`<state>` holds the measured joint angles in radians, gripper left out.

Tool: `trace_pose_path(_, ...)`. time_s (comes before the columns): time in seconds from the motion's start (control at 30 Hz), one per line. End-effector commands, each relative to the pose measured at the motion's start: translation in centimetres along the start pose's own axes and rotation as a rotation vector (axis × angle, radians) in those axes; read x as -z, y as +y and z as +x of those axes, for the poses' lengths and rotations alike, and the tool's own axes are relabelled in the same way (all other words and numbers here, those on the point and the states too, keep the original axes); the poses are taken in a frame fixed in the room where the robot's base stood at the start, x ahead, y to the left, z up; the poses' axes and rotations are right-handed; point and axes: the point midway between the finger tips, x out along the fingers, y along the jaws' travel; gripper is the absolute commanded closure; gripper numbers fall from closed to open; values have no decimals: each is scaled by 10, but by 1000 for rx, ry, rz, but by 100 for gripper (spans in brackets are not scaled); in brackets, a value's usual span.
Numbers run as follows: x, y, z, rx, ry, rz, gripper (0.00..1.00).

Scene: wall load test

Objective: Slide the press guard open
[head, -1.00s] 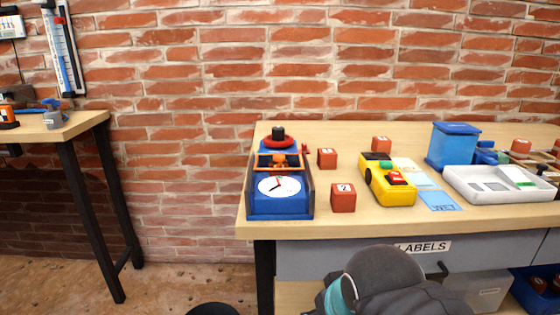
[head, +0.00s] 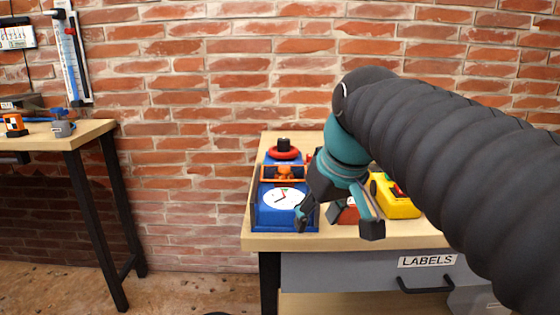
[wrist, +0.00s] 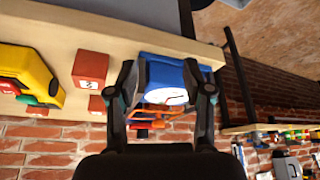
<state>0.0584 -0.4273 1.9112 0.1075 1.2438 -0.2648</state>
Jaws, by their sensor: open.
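The blue press (head: 268,219) stands at the left end of the workbench, with a white dial on its front and a red ring and black knob at its top. An orange-framed part (head: 264,174), which looks like the guard, crosses it behind the dial; I cannot tell how far open it is. My gripper (head: 336,226) is open and empty, in front of and slightly right of the press, covering part of its right side. In the wrist view the press (wrist: 160,67) shows between the open fingers, with orange bars (wrist: 166,110) beyond the dial.
Red numbered cubes (wrist: 90,69) and a yellow device (head: 400,208) sit right of the press. The workbench (head: 345,243) has a LABELS drawer (head: 360,270) below. My arm hides the bench's right side. Another table (head: 95,131) stands left, across a gap.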

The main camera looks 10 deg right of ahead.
Motion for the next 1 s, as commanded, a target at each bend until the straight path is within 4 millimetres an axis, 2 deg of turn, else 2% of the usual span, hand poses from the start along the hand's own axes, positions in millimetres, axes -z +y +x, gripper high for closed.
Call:
trace_pose_path(0.03,19,4,-10,11,-5,-20,49)
trace_pose_path(0.2,71,11,-43,53,-19,-109,49)
trace_pose_path(0.4,125,22,-75,108,-30,-228,49)
trace_pose_path(0.5,144,26,-86,130,-33,-281,49)
trace_pose_path(0.6,156,30,-94,145,-34,-324,49)
trace_pose_path(0.77,165,32,-99,159,-35,-360,49)
trace_pose_path(0.87,165,31,-97,162,-35,-365,49)
trace_pose_path(1.0,164,29,-82,162,-36,-364,49)
